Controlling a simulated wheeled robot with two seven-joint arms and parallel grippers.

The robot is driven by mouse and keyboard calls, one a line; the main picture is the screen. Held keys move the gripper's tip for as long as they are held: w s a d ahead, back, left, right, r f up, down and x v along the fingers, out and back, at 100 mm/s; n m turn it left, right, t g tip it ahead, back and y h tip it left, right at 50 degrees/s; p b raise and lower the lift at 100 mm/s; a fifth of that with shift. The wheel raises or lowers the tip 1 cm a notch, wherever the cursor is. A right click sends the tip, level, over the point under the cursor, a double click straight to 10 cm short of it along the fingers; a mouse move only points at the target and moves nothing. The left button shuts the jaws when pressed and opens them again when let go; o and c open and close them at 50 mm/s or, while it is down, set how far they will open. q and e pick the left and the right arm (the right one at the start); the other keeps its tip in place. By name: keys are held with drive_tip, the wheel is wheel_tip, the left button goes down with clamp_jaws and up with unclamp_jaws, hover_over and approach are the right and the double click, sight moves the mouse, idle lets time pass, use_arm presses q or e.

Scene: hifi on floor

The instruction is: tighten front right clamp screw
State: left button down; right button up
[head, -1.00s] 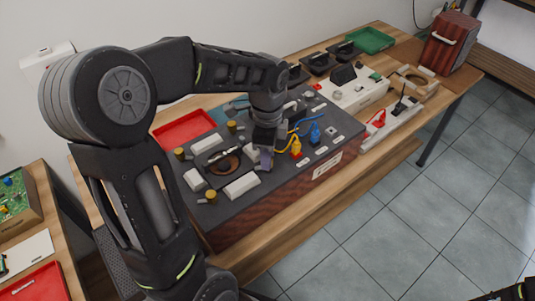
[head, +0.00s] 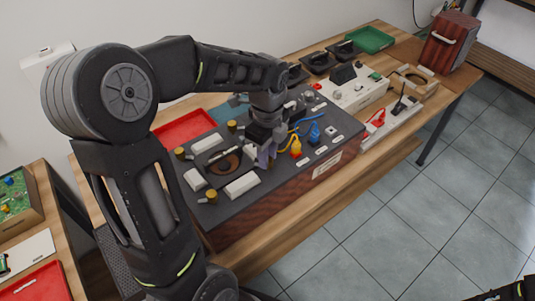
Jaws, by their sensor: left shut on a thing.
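A dark-topped hifi unit with wooden sides (head: 290,195) stands on the wooden bench. Brass clamp screws stand around a round opening (head: 223,162) in its top: back left (head: 180,153), back right (head: 232,126) and front left (head: 211,196). My left gripper (head: 267,163) points down at the front right corner of this group. It is shut on the front right clamp screw, which its fingers and body hide. How tight the screw sits cannot be seen.
White blocks (head: 242,185) lie by the opening. Yellow (head: 296,147) and blue (head: 314,133) plugs with cables stand just right of my left gripper. A red tray (head: 184,128) lies behind, a green tray (head: 370,40) far back.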

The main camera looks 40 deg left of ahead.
use_arm(q)
drive_tip(key=c, duration=1.2)
unclamp_jaws()
drive_tip(key=shift+r, duration=0.1)
wheel_tip(320, 180, up, 8)
drive_tip(key=shift+f+b, duration=0.15)
drive_tip(key=shift+b, duration=0.3)
